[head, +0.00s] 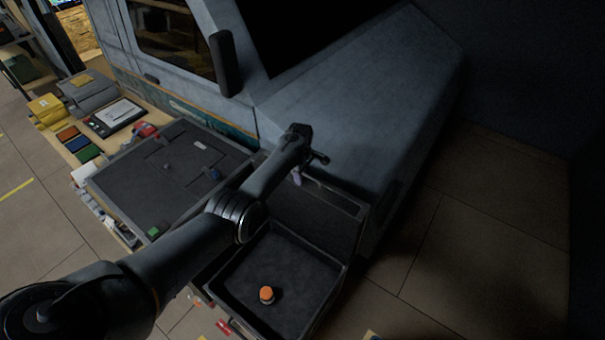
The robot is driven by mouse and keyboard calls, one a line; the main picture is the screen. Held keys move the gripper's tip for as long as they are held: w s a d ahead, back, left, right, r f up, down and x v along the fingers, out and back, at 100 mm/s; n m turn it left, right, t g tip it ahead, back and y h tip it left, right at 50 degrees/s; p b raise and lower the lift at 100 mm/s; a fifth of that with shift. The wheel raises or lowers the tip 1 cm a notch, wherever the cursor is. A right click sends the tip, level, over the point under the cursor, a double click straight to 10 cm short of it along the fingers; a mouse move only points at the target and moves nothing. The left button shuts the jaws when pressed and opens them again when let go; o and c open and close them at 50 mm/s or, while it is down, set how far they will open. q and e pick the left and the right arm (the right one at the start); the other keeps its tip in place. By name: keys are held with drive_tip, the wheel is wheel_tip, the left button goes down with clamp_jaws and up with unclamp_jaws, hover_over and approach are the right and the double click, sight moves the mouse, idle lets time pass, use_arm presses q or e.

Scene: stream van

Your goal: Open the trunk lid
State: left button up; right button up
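The trunk (331,305) is a dark open-topped box low in the middle of the head view. Its lid (318,217) stands raised along the van side, so the dark inside shows. A small orange-topped object (266,294) sits on the trunk floor. My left arm comes in from the lower left and passes over the trunk's left part, hiding some of it. My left gripper (314,160) is at the upper edge of the raised lid; I cannot tell if it touches. Its fingers are small and dark, and their opening is unclear. My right gripper is not in view.
A grey-blue van (355,110) stands close behind the lid. Left of the trunk is a dark flat case top (180,175) with small items on it. A table farther left holds a clipboard (116,113) and coloured boxes. Tiled floor (480,260) is open at right.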

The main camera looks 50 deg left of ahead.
use_arm(q)
drive_tip(key=shift+w+r, duration=0.15)
drive_tip(key=shift+r, duration=0.05)
drive_tip(key=shift+r, duration=0.25)
wheel_tip(320, 180, up, 10)
drive_tip(key=p, duration=0.1)
drive_tip(key=shift+s, duration=0.3)
